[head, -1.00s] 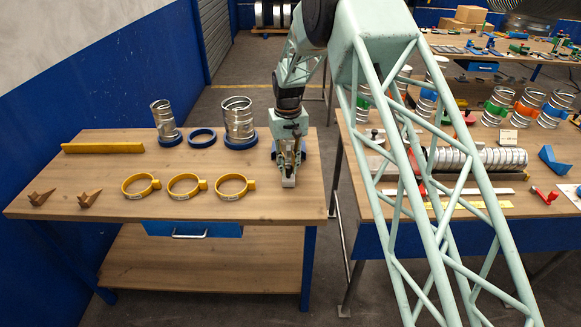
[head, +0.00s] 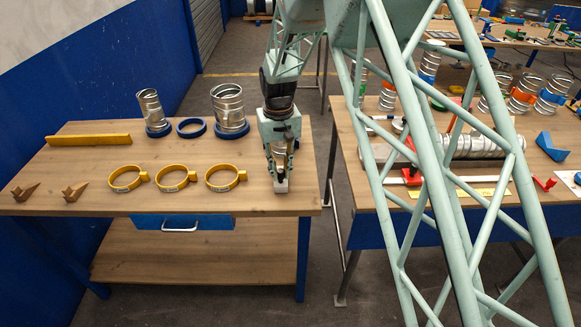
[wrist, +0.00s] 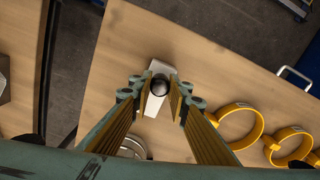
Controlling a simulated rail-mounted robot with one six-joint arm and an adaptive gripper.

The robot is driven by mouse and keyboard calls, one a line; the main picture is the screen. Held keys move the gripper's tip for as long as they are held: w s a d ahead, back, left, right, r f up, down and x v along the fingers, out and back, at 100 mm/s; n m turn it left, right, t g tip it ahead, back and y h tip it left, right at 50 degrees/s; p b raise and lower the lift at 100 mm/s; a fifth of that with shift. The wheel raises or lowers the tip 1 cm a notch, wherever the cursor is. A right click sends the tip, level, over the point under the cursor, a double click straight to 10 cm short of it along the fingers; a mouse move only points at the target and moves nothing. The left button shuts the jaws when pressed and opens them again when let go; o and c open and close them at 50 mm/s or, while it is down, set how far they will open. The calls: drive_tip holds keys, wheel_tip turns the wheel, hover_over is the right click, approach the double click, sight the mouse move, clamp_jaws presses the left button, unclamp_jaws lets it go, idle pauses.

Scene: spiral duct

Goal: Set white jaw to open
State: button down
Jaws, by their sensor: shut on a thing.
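A small white-grey block (wrist: 163,69) lies on the left table under my gripper, with a dark round knob (wrist: 159,86) above it. My gripper (wrist: 161,88) points down with its fingers close on both sides of the knob. In the head view my gripper (head: 280,178) is low at the table's right front corner, and the white-grey block (head: 281,187) shows just below its tips. Whether this block is the white jaw I cannot tell. The contact between fingers and knob is partly hidden.
Three yellow ring clamps (head: 174,181) lie left of my gripper. Behind them stand two silver duct pieces (head: 228,105) on blue collars and a loose blue ring (head: 191,128). The right table, beyond a gap, carries a silver spiral duct (head: 472,146).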

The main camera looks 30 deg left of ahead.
drive_tip(key=shift+s+d+f, duration=0.1)
drive_tip(key=shift+s+d, duration=0.05)
drive_tip(key=shift+s, duration=0.1)
drive_tip(key=c, duration=2.5)
unclamp_jaws()
drive_tip(key=shift+o, duration=0.2)
drive_tip(key=shift+r, duration=0.2)
wheel_tip(320, 180, up, 12)
drive_tip(key=shift+f, duration=0.15)
